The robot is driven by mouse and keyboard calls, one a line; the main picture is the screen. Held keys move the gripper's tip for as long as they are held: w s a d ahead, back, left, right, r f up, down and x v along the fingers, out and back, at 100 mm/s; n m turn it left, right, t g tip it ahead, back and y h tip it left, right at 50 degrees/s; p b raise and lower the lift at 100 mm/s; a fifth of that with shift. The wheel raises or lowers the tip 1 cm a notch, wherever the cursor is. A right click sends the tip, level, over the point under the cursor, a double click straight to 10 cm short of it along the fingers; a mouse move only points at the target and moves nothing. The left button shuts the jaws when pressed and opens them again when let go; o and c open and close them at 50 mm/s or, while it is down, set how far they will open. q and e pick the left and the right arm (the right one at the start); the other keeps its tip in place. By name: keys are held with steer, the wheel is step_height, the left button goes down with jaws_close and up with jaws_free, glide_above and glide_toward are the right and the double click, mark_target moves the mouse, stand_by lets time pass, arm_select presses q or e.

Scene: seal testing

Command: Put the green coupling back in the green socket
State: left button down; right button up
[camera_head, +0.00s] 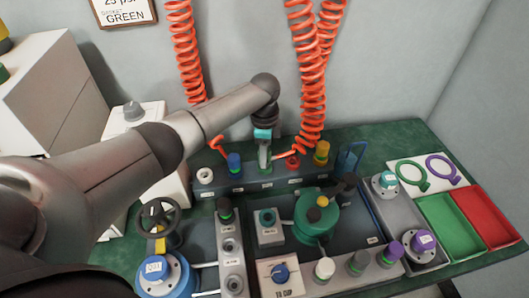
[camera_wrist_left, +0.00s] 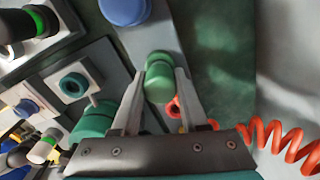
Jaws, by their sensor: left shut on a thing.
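The green coupling (camera_wrist_left: 158,80) sits between the two fingers of my left gripper (camera_wrist_left: 160,75) in the left wrist view. The gripper is shut on it. In the head view, my left gripper (camera_head: 264,156) reaches down to the middle of the grey back rail (camera_head: 249,184), between the blue coupling (camera_head: 234,162) and the red socket (camera_head: 292,161). The green socket is hidden under the gripper and coupling, so I cannot tell whether the coupling is seated or just above it. My right gripper is not in view.
Orange coiled hoses (camera_head: 308,95) hang close behind the gripper. A green valve body (camera_head: 316,218) stands in front. Green (camera_head: 450,228) and red trays (camera_head: 488,215) lie at right.

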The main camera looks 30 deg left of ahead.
arm_select(q)
steer(key=shift+f, duration=0.35)
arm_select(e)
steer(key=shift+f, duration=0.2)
arm_select(q)
steer(key=shift+c, duration=1.8)
jaws_free()
steer(key=shift+r, duration=0.1)
step_height(320, 180, up, 4)
steer(key=shift+r+p, duration=0.2)
steer(key=shift+p, duration=0.8)
step_height(320, 180, up, 6)
steer(key=shift+f+p, duration=0.1)
steer(key=shift+p, duration=1.15)
steer(key=shift+s+r, duration=0.1)
steer(key=shift+r, duration=0.7)
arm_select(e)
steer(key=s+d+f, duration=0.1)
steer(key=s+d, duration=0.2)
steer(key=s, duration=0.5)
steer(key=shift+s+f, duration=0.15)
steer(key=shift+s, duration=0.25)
